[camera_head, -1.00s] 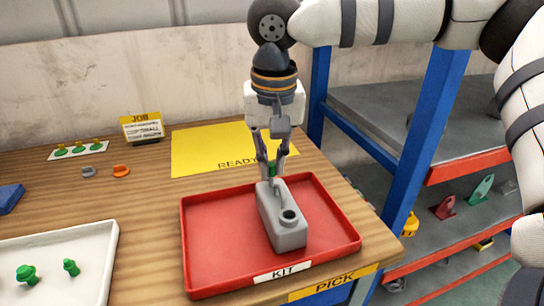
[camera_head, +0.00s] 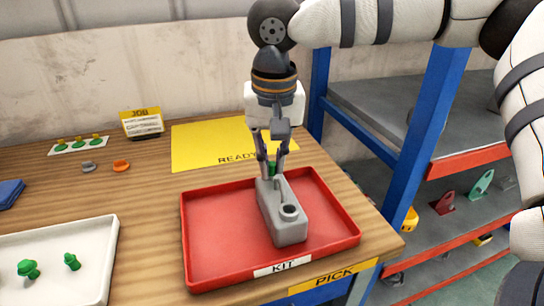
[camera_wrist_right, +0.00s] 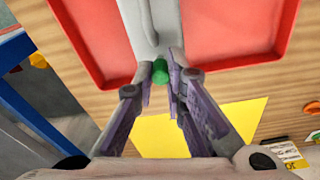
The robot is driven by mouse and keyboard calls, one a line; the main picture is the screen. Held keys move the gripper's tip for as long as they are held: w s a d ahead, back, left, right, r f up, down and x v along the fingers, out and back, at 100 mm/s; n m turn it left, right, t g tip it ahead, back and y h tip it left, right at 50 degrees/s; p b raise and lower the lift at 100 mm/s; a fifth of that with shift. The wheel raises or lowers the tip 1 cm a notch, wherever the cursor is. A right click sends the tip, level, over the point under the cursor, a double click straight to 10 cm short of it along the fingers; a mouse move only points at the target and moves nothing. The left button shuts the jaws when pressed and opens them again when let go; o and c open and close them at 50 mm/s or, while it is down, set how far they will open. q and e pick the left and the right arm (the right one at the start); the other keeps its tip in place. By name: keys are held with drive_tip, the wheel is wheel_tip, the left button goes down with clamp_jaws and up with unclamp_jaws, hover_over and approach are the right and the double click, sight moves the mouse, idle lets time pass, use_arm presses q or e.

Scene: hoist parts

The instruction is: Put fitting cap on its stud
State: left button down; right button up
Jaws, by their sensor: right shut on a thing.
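My right gripper (camera_head: 272,172) is shut on a small green cap (camera_head: 272,168), which also shows between the fingertips in the right wrist view (camera_wrist_right: 160,72). The fingers point down at the far end of a grey block (camera_head: 284,226) in the red kit tray (camera_head: 220,250). The block has a round raised ring with an opening near its front end and a thin upright piece near the fingers. The fingers partly hide the far end, so I cannot tell whether the cap touches a stud there. My left gripper is not in view.
A white tray (camera_head: 92,238) holds two green parts (camera_head: 28,268). A yellow mat (camera_head: 205,145), a job sign (camera_head: 142,123), a card with green and yellow pieces (camera_head: 78,144), and grey and orange rings (camera_head: 121,165) lie further back. A blue-framed shelf (camera_head: 430,125) stands to the right.

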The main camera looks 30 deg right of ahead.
drive_tip(key=shift+f, duration=0.1)
drive_tip(key=shift+f, duration=0.5)
drive_tip(key=o, duration=0.7)
drive_tip(key=shift+o, duration=0.2)
wheel_tip(320, 180, up, 12)
drive_tip(key=s, duration=0.1)
drive_tip(key=shift+s+a, duration=0.15)
drive_tip(key=shift+a, duration=0.15)
